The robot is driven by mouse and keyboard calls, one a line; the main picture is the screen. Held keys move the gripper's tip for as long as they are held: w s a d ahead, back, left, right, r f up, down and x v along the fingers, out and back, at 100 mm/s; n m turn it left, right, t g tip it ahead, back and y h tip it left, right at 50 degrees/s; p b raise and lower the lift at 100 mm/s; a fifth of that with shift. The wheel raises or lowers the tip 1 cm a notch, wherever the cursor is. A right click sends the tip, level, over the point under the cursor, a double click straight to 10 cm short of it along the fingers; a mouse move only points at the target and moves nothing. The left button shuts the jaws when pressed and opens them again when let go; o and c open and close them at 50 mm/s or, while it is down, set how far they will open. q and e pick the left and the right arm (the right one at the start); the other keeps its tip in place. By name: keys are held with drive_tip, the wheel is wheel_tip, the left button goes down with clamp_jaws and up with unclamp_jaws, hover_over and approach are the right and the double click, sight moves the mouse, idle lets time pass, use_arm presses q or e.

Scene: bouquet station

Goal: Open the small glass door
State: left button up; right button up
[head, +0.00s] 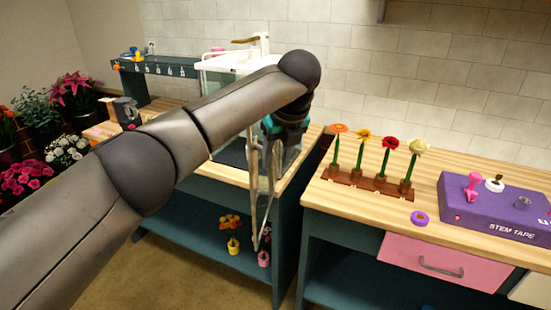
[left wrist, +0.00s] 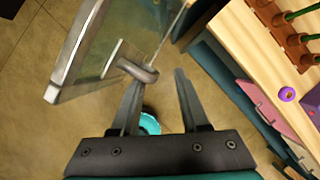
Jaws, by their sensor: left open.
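The small glass door (left wrist: 125,35) is a clear pane with a pale frame. In the left wrist view it stands at the upper left, swung out over the floor. Its grey handle (left wrist: 139,71) is at the tip of my left gripper's left finger; I cannot tell whether they touch. My left gripper (left wrist: 157,78) is open, with nothing between its fingers. In the head view the door (head: 259,200) shows nearly edge-on, in front of the counter. The white-framed glass case (head: 232,62) is partly hidden behind my left arm. My right gripper is not in view.
To the right, a wooden counter (head: 340,199) holds a flower rack (head: 366,186), a purple tape roll (head: 419,218) and a purple stem tape box (head: 490,205). A pink drawer (head: 435,262) is below. Potted flowers (head: 231,240) stand on the lower shelf. Open floor lies in front.

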use_arm(q)
drive_tip(key=b+v, duration=0.1)
drive_tip(key=v, duration=1.3)
drive_tip(key=shift+r, duration=0.15)
